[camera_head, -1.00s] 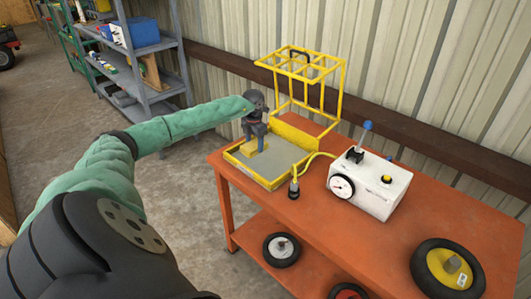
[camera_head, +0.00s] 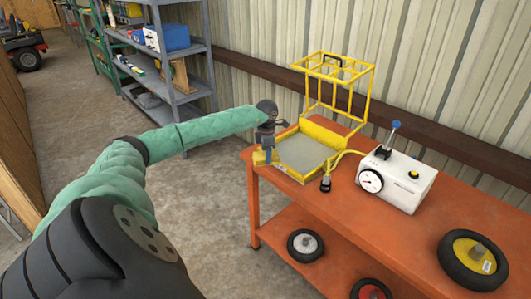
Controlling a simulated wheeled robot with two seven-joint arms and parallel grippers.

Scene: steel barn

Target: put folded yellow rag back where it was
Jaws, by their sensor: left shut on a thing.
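The folded yellow rag (camera_head: 260,158) is in my left gripper (camera_head: 267,153), which comes in from the left and is shut on it. The rag is at the left side of a yellow-rimmed tray with a grey floor (camera_head: 302,155), near the left corner of the orange table. I cannot tell whether the rag touches the tray's rim or the table. My gripper hides part of the rag. My right gripper is not in view.
A yellow cage frame (camera_head: 338,68) stands open behind the tray. A white box with a gauge (camera_head: 400,183) stands to the right, joined by a yellow hose. A wheel (camera_head: 473,260) lies on the orange table (camera_head: 365,222). Grey shelves (camera_head: 190,75) stand behind left.

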